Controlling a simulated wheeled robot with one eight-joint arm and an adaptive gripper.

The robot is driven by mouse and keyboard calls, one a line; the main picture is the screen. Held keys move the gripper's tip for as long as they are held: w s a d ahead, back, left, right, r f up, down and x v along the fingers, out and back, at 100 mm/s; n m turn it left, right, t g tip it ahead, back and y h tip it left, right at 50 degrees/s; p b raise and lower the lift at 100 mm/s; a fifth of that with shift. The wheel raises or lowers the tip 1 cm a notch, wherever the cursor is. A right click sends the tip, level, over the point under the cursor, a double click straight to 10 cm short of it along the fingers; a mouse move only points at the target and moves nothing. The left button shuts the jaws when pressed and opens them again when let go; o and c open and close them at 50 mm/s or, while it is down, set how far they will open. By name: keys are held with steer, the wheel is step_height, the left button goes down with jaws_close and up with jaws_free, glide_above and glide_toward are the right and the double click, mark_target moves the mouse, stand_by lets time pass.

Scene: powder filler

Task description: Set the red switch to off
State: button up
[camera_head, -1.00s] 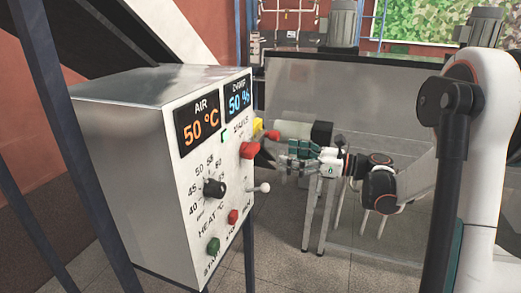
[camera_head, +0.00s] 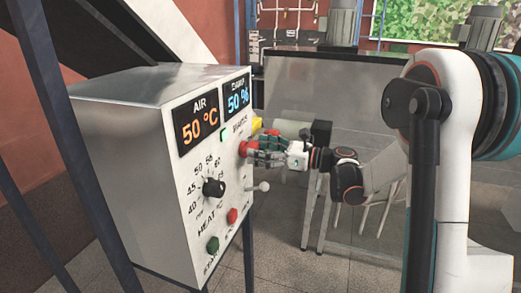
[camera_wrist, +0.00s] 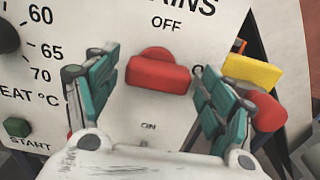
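The red switch (camera_wrist: 158,72) is a red handle on a round red base on the white panel, with OFF printed above it and ON below. Its handle lies crosswise, nearly level in the wrist view. In the head view the red switch (camera_head: 243,149) is partly hidden by my gripper (camera_head: 258,151). My gripper also shows in the wrist view (camera_wrist: 157,66), open, with one teal-padded finger on each side of the switch. A gap shows between each finger and the handle. I cannot tell whether anything touches.
A yellow part (camera_wrist: 252,70) with a red knob (camera_wrist: 267,112) sits just right of my right finger in the wrist view. A black dial (camera_head: 213,187), green button (camera_head: 212,244), red button (camera_head: 232,215) and ball-ended lever (camera_head: 262,187) are lower on the panel.

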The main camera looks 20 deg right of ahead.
steer(key=c, duration=0.5)
steer(key=shift+c, duration=0.2)
steer(key=shift+n, duration=0.4)
steer(key=n+b, duration=0.1)
steer(key=n, duration=0.4)
steer(key=n+b, duration=0.2)
steer(key=n, duration=0.4)
steer(key=s+n+b, duration=0.1)
steer(key=n+b, duration=0.1)
steer(key=n, duration=0.4)
steer(key=shift+a+f, duration=0.25)
steer(key=shift+a, duration=0.05)
